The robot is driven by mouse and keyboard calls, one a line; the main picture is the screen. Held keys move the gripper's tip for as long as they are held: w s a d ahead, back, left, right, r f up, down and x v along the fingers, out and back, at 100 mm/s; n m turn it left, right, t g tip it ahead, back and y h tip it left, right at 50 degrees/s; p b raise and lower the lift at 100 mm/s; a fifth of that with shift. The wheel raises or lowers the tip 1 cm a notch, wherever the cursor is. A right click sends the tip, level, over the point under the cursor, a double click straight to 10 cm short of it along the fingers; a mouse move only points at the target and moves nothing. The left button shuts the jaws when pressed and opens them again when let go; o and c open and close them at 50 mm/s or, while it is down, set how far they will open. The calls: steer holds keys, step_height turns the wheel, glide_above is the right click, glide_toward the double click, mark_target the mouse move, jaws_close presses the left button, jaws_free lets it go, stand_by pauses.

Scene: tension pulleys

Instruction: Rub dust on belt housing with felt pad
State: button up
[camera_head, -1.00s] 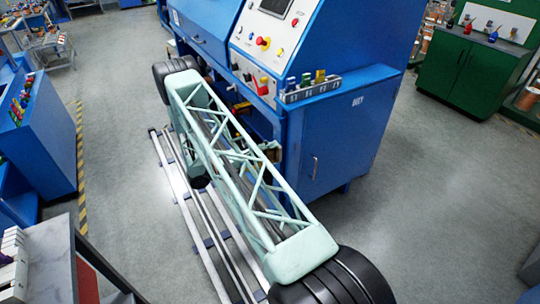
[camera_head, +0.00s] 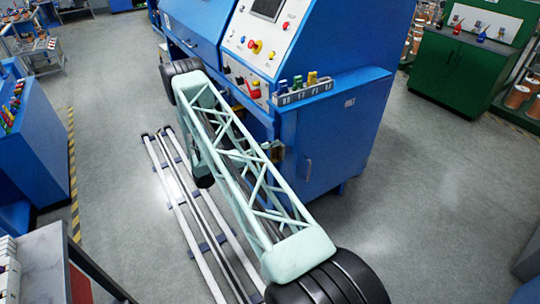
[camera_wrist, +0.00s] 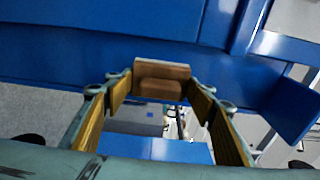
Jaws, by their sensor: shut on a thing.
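My gripper (camera_wrist: 160,98) has two fingers with gold inner pads in the wrist view. It is shut on a brown block, which looks like the felt pad (camera_wrist: 162,72), held between the fingertips. A broad blue surface (camera_wrist: 100,50) fills the view just beyond the pad. I cannot tell whether the pad touches it. In the head view the blue machine (camera_head: 330,135) stands beside my arm. The gripper is mostly hidden there behind my arm's truss link. I cannot make out any dust or say for sure which part is the belt housing.
A control panel (camera_head: 262,45) with buttons and a small holder of coloured bottles (camera_head: 302,88) are on the machine. White floor rails (camera_head: 200,225) run beside it. A green cabinet (camera_head: 463,65) stands at the upper right. The grey floor right of the machine is open.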

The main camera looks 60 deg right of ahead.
steer(key=shift+s+d, duration=0.2)
steer(key=shift+d, duration=0.25)
steer(key=shift+x, duration=1)
stand_by(1.3)
steer(key=shift+s+a+p, duration=0.25)
steer(key=shift+s+a, duration=0.15)
steer(key=shift+s, duration=0.45)
steer(key=shift+s+a+p, duration=0.25)
steer(key=shift+s+a, duration=0.15)
steer(key=shift+s, duration=0.5)
steer(key=shift+d, duration=0.15)
steer(key=shift+w+d+b, duration=0.2)
steer(key=shift+w+b, duration=0.05)
steer(key=shift+w, duration=0.4)
steer(key=shift+w+d+b, duration=0.25)
steer(key=shift+w+b, duration=0.05)
steer(key=shift+w, duration=0.35)
steer(key=shift+w+d+b, duration=0.2)
steer(key=shift+w+b, duration=0.05)
steer(key=shift+w, duration=0.35)
